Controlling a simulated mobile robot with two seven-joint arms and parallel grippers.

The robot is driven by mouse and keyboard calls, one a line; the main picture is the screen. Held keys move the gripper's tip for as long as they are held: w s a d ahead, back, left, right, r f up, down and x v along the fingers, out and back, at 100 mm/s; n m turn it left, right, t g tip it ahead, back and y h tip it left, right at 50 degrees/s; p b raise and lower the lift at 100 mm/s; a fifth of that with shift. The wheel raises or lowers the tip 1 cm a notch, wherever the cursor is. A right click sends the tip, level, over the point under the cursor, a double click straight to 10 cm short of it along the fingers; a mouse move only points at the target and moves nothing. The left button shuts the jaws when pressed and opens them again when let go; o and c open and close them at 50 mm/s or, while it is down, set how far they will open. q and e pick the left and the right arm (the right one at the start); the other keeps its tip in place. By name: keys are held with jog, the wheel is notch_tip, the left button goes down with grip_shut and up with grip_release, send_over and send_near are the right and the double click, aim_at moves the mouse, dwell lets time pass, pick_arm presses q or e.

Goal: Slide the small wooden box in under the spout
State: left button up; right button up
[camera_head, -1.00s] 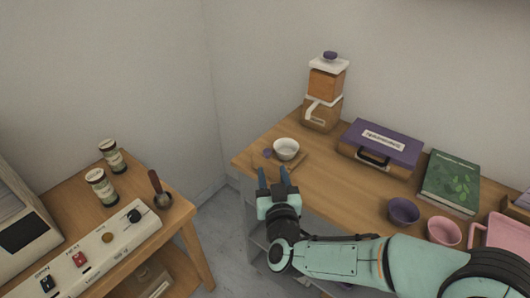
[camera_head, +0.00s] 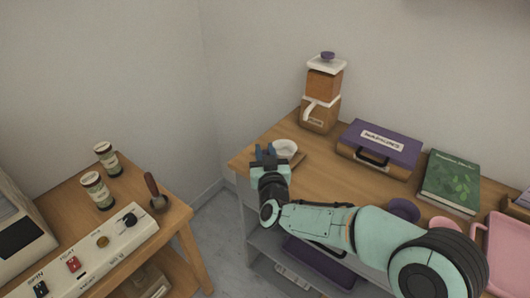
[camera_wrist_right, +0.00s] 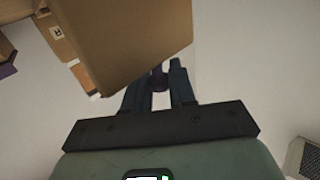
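The small wooden box (camera_head: 299,159) is low on the left end of the wooden table, with a white bowl (camera_head: 286,147) at it; I cannot tell whether the bowl is in or on it. A brown face, apparently the box (camera_wrist_right: 135,40), fills the upper right wrist view. My right gripper (camera_head: 265,151) is at the box's left side, its fingers close around a small purple knob, also between the fingertips in the wrist view (camera_wrist_right: 158,83). The grinder (camera_head: 318,112) with its pale spout stands behind, apart from the box. My left gripper is not in view.
A purple case (camera_head: 391,139), a green book (camera_head: 451,180) and cups stand to the right. My right forearm crosses the table's front edge and covers part of a purple cup (camera_head: 402,209). A side table with a machine and jars (camera_head: 95,188) is at left, across a gap.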

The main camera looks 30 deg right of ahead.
grip_shut()
jog(key=shift+w+d+b, duration=0.1)
jog(key=shift+w+d, duration=0.15)
jog(key=shift+d, duration=0.4)
jog(key=shift+w+d+b, duration=0.15)
jog(key=shift+w+d, duration=0.15)
jog(key=shift+d, duration=0.35)
jog(key=shift+w+d+b, duration=0.1)
jog(key=shift+w+d, duration=0.15)
jog(key=shift+d, duration=0.4)
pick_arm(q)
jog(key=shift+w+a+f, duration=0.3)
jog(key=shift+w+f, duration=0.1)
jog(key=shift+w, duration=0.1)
pick_arm(e)
jog(key=o, duration=0.7)
grip_release()
jog(key=shift+a, duration=0.1)
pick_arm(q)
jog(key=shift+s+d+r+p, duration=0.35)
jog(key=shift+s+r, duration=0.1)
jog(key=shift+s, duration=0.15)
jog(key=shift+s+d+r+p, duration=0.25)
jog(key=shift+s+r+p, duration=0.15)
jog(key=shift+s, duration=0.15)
pick_arm(e)
jog(key=v, duration=1.3)
jog(key=shift+s+a, duration=0.1)
jog(key=shift+s, duration=0.1)
jog(key=shift+o, duration=0.2)
